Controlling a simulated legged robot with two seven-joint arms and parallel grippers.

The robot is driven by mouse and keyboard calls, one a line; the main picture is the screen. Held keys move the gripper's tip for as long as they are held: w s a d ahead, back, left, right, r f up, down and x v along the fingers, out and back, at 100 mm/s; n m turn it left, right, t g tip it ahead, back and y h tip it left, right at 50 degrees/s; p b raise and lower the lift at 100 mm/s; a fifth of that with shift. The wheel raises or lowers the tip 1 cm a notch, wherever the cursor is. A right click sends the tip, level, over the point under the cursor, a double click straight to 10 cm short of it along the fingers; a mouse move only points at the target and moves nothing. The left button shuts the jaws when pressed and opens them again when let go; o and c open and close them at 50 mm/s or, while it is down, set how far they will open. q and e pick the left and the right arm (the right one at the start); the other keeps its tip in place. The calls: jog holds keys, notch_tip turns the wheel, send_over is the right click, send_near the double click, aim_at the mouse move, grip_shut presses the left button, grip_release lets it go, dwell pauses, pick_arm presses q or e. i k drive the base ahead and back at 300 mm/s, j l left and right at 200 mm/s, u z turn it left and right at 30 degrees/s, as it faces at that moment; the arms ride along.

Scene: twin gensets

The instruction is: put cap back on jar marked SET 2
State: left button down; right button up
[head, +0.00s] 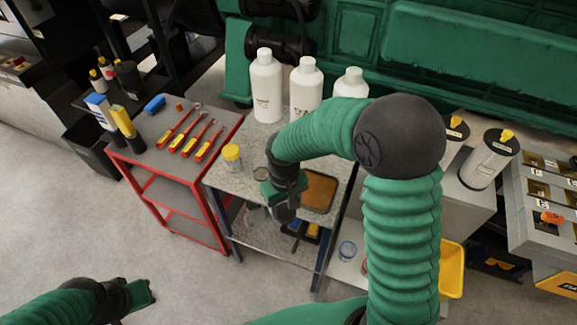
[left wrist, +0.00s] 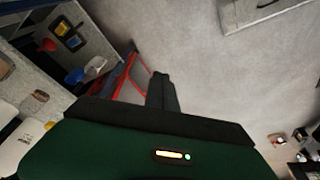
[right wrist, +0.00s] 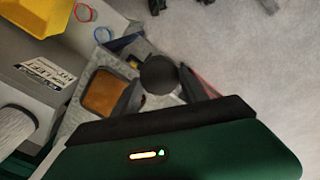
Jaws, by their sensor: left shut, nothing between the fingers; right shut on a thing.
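My right gripper (head: 284,212) is over the front of the grey table, pointing down. In the right wrist view its fingers (right wrist: 162,88) are shut on a dark round cap (right wrist: 158,73). In the head view the gripper hides most of this cap. A small jar (head: 260,173) stands on the table just left of the right gripper. A second jar with a yellow cap (head: 232,154) stands farther left. I cannot read a SET 2 mark on either jar. My left gripper (head: 143,294) is shut and empty, low over the floor.
A brown-orange tray (head: 320,190) lies right of the right gripper. White bottles (head: 265,85) stand along the table's back. A red cart (head: 165,165) with screwdrivers stands to the left. A yellow bin (head: 451,270) is at right. Open floor lies at front left.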

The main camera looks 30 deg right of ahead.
aim_at(261, 174)
jog(key=k+l, duration=0.1)
jog(key=l, duration=0.2)
jog(key=k+l+u, duration=0.1)
jog(key=l, duration=0.2)
jog(key=k+l, duration=0.1)
jog(key=l, duration=0.15)
jog(key=i+l, duration=0.4)
jog(key=l+u, duration=0.05)
jog(key=l, duration=0.05)
